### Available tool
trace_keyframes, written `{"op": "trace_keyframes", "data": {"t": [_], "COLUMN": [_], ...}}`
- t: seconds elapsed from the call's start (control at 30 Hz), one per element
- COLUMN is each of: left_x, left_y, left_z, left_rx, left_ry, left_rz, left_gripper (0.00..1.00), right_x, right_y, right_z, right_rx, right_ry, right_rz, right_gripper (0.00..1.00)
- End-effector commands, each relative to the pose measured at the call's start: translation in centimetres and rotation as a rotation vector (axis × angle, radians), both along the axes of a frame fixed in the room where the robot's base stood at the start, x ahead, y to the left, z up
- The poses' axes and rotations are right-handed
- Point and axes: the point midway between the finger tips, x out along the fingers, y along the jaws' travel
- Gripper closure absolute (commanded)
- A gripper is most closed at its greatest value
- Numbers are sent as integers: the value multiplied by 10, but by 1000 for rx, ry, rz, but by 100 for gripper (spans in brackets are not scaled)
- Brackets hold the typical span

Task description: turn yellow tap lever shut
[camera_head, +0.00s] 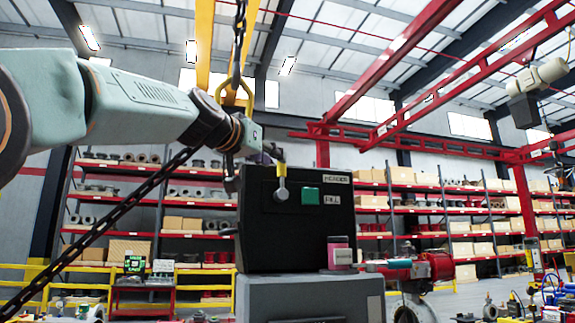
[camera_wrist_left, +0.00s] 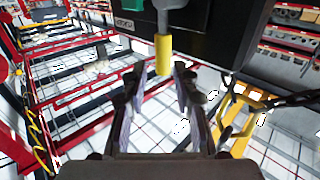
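The yellow tap lever (camera_head: 281,169) points upward from a round grey pivot (camera_head: 281,194) on the front of a black box (camera_head: 290,240). My left gripper (camera_head: 258,158) comes in from the left, close to the lever. In the left wrist view the yellow lever (camera_wrist_left: 163,56) hangs from the top, its tip between and just beyond the two fingertips. My left gripper (camera_wrist_left: 162,82) is open there, with a gap on both sides and nothing held. My right gripper is in neither view.
A green button (camera_head: 310,194) and labels sit right of the lever. A pink-labelled container (camera_head: 340,252) stands lower right, near a red valve actuator (camera_head: 425,268). A dark chain (camera_head: 100,235) crosses the left side, and a yellow hook (camera_head: 238,92) hangs behind my arm.

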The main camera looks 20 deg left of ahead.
Motion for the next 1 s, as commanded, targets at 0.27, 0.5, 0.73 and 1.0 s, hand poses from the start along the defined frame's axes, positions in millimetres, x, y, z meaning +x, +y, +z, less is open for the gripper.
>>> {"op": "trace_keyframes", "data": {"t": [0.27, 0.5, 0.73, 1.0], "left_x": [39, 61, 67, 69], "left_y": [-8, -12, -13, -13], "left_z": [4, 3, 2, 1], "left_rx": [1, 2, 1, 0], "left_ry": [2, 0, -1, 0], "left_rz": [1, 1, 1, 0], "left_gripper": [71, 71, 71, 80], "right_x": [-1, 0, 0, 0], "right_y": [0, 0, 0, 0], "right_z": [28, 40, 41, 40], "right_rx": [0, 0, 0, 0], "right_ry": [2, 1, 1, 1], "right_rz": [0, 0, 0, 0], "right_gripper": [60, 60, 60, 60]}}
